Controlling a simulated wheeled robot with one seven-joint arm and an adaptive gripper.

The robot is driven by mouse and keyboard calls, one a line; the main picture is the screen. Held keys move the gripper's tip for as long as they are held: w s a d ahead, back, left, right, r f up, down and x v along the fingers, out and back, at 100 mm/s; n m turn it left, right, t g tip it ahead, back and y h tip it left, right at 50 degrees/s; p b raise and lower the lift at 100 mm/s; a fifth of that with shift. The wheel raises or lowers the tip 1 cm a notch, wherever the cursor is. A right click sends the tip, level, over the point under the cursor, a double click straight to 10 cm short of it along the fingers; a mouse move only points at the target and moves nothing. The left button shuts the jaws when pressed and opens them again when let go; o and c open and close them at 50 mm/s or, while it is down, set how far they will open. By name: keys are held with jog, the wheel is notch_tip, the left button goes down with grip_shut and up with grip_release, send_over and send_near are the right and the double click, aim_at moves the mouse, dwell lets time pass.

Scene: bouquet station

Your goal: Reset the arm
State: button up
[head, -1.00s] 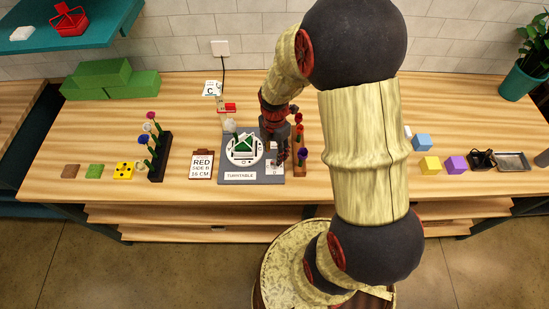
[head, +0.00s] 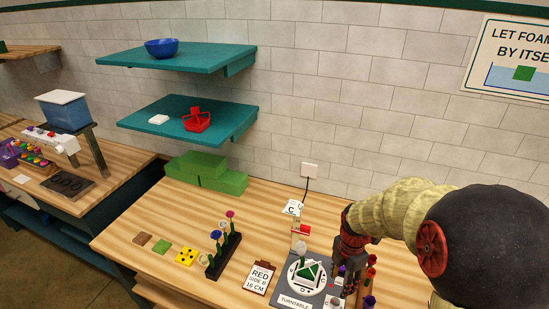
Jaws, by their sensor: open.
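My arm comes in from the right in the head view and bends down over the wooden table. My gripper (head: 344,283) points down at the right edge of the turntable (head: 307,277), near a rack of red and purple flowers (head: 370,280). Its fingers are small and partly hidden among the flowers and dark parts, but I see nothing held in them. A green and white piece (head: 308,270) sits on the turntable's round plate.
A black rack (head: 224,256) with several flowers stands left of a clipboard (head: 260,277). Green blocks (head: 207,174) lie at the back.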

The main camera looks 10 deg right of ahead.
jog(key=s+a+r+m+t+b, duration=0.5)
jog(key=s+a+r+m+b, duration=0.5)
jog(key=m, duration=1)
notch_tip(320, 180, up, 4)
jog(key=s+a, duration=0.2)
jog(key=shift+s+a+f+t, duration=0.15)
jog(key=shift+s+t, duration=0.15)
jog(key=shift+s, duration=0.05)
